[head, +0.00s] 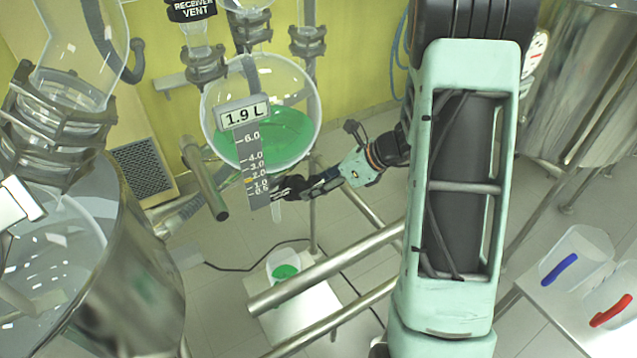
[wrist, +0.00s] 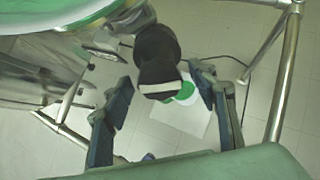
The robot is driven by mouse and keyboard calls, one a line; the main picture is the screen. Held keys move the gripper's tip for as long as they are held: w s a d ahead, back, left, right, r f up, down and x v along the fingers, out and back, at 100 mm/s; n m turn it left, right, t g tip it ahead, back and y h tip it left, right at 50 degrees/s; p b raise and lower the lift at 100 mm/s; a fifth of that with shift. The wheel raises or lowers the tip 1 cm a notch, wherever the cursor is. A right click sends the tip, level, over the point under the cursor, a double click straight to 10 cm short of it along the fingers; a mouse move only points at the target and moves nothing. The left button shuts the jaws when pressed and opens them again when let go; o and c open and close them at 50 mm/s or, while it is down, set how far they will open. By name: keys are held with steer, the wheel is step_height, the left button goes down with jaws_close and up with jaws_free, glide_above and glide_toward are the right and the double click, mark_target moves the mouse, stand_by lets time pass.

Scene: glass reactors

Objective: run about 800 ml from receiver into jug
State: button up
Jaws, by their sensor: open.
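The receiver (head: 303,92) is a round glass vessel holding green liquid, with a 1.9 L readout (head: 245,116) and a scale in front. Below it, a clear outlet tip (head: 276,212) points down. The jug (head: 284,268) stands under the outlet with some green liquid inside; the wrist view shows its green contents (wrist: 184,93) partly hidden. My gripper (head: 290,188) is at the receiver's drain. In the wrist view, my gripper (wrist: 161,76) is open, its fingers on either side of a black valve handle (wrist: 157,60) with a white mark; contact cannot be told. No stream is clearly visible.
The jug stands on a white platform (head: 305,318). Steel rails (head: 325,268) cross in front of it. A large steel vessel (head: 130,270) is at left. A dark cable lies on the floor.

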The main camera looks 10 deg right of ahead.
steer(key=c, duration=1.2)
steer(key=shift+o, duration=0.2)
steer(key=shift+f+b, duration=0.1)
steer(key=shift+b, duration=0.35)
steer(key=n+b, duration=0.1)
steer(key=b, duration=0.1)
steer(key=n+b, duration=0.1)
steer(key=b, duration=0.1)
steer(key=shift+f+t, duration=0.25)
steer(key=shift+t, duration=0.05)
steer(key=n+t+b, duration=0.1)
steer(key=n+b, duration=0.2)
steer(key=b, duration=0.3)
steer(key=shift+h+b, duration=0.35)
steer(key=shift+h, duration=0.05)
steer(key=n+b, duration=0.2)
steer(key=b, duration=0.2)
steer(key=shift+t+b, duration=0.3)
steer(key=shift+b, duration=0.1)
steer(key=shift+r+n+b, duration=0.25)
steer(key=shift+n+b, duration=0.65)
steer(key=shift+b, duration=0.3)
